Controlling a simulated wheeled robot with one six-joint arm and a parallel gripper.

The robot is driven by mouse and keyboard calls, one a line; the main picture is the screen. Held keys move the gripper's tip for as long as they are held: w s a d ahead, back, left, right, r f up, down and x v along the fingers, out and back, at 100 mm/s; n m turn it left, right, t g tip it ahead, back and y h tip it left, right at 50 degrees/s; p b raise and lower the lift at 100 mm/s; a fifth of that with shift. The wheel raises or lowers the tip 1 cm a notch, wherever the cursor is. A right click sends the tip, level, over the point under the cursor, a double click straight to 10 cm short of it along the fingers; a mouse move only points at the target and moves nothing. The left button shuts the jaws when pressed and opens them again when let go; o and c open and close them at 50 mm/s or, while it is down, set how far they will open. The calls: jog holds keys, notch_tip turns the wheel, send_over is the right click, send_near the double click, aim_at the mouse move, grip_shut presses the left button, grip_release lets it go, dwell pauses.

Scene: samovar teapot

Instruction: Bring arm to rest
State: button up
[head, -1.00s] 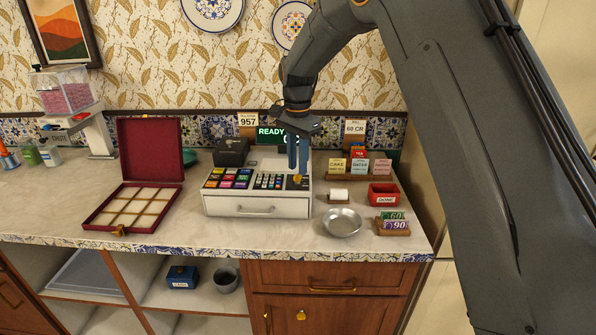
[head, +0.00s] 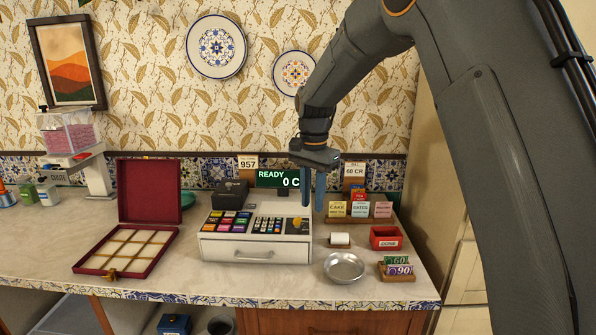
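My gripper (head: 313,192) hangs from my arm with its blue fingers pointing down. The fingers are apart, with nothing seen between them. It is in front of the wall, by the right end of the white cash register (head: 258,240). The register has coloured keys and a closed drawer. Its display (head: 278,180) reads READY and part of a figure, the rest hidden behind my gripper.
An open red box (head: 125,275) with empty compartments lies left of the register. A metal dish (head: 344,267), a red DONE tray (head: 385,239), a card holder (head: 397,275) and small signs (head: 337,209) stand to the right. Bare counter (head: 210,282) lies in front.

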jog(key=s+d+f+n, duration=0.2)
jog(key=s+d, duration=0.3)
jog(key=s, duration=0.4)
jog(key=s+d+f+n, duration=0.3)
jog(key=s+d+f, duration=0.1)
jog(key=s, duration=0.6)
jog(key=s+d+f+n+t, duration=0.1)
jog(key=s+d+f+n, duration=0.2)
jog(key=s+d, duration=0.3)
jog(key=s, duration=0.4)
jog(key=shift+d+f, duration=0.15)
jog(key=shift+d, duration=0.2)
